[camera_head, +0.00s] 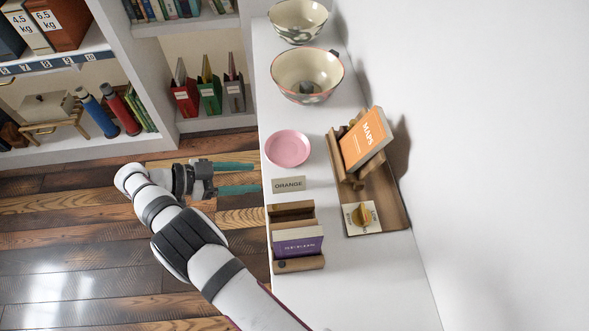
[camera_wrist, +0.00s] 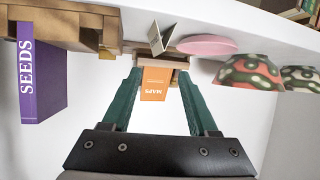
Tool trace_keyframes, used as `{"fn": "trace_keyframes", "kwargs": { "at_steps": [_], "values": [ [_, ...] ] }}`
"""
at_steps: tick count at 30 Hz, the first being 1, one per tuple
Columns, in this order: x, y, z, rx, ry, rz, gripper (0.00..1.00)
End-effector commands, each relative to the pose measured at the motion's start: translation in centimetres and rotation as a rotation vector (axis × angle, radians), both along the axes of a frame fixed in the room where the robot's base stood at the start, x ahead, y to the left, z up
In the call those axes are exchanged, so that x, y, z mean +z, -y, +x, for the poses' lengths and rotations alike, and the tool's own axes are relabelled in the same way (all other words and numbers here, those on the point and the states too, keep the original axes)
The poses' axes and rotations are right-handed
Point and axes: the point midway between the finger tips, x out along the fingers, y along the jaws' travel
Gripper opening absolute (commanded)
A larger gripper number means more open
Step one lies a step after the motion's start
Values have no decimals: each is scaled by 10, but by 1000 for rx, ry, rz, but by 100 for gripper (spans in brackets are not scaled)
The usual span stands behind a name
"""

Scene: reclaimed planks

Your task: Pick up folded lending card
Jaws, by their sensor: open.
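A small folded card (camera_head: 289,184) lettered ORANGE stands like a tent near the left edge of the white counter (camera_head: 375,285). In the wrist view, where the scene appears upside down, the folded card (camera_wrist: 157,38) shows beyond the fingertips. My gripper (camera_head: 257,177) is open, with two teal fingers pointing at the counter edge, just left of the card. The gap between the fingers (camera_wrist: 158,74) is empty. The card is apart from both fingers.
A pink plate (camera_head: 288,148) and a wooden holder with a purple SEEDS book (camera_head: 298,243) flank the card. Behind it is a wooden tray (camera_head: 385,185) with an orange MAPS book (camera_head: 365,140). Bowls (camera_head: 307,75) stand at the far end.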

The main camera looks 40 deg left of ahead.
Motion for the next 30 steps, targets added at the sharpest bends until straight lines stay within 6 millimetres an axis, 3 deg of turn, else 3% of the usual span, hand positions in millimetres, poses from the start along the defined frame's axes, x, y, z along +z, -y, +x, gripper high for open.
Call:
{"fn": "trace_keyframes", "kwargs": {
  "at_steps": [6,18,27,30],
  "values": [
    [-27,34,48,-5,-6,-5,60],
    [-58,73,95,-5,-7,-3,60],
    [-63,78,103,-3,-7,-3,60],
    [-63,78,103,-3,-7,-3,42]
  ]
}}
